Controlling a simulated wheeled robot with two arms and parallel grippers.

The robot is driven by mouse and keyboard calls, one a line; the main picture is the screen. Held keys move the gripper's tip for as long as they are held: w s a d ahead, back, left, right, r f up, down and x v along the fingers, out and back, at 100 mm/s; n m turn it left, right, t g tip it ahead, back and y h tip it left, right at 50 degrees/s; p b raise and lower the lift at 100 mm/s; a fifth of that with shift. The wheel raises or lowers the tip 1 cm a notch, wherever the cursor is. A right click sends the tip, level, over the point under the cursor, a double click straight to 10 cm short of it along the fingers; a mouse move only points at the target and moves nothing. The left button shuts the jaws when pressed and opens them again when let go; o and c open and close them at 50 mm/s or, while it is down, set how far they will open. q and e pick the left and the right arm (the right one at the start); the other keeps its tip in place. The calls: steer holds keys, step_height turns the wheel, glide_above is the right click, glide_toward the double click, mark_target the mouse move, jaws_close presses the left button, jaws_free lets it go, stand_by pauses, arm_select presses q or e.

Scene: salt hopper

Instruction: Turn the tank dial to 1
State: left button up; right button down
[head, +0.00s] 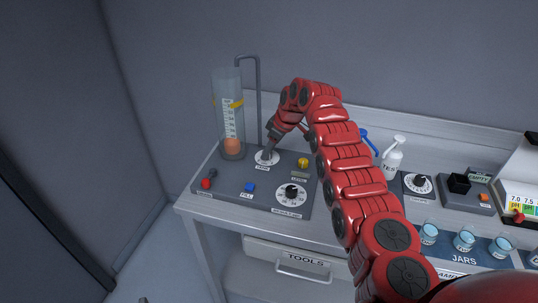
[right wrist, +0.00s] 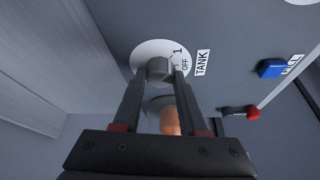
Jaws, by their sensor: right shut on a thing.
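My right gripper (head: 268,148) reaches down onto the dial from above. In the right wrist view my right gripper (right wrist: 164,74) is shut on the grey dial knob (right wrist: 158,67), one finger on each side. I cannot tell which mark the knob points to. My left gripper is not in view.
A clear tank (head: 229,105) with an orange ball (head: 231,146) stands behind the dial. The console (head: 225,178) also bears a red switch (head: 206,183), a blue button (head: 250,187), a yellow knob (head: 303,162) and another dial (head: 291,194). Bottles and jars stand right.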

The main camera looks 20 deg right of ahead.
stand_by(0.3)
stand_by(0.4)
steer(key=shift+c, duration=2.2)
jaws_free()
steer(key=shift+d+r+b, duration=0.2)
steer(key=shift+r+b, duration=0.1)
steer(key=b+v, duration=0.1)
steer(key=v, duration=1.5)
steer(key=shift+s+d+r, duration=0.15)
steer(key=shift+r, duration=0.15)
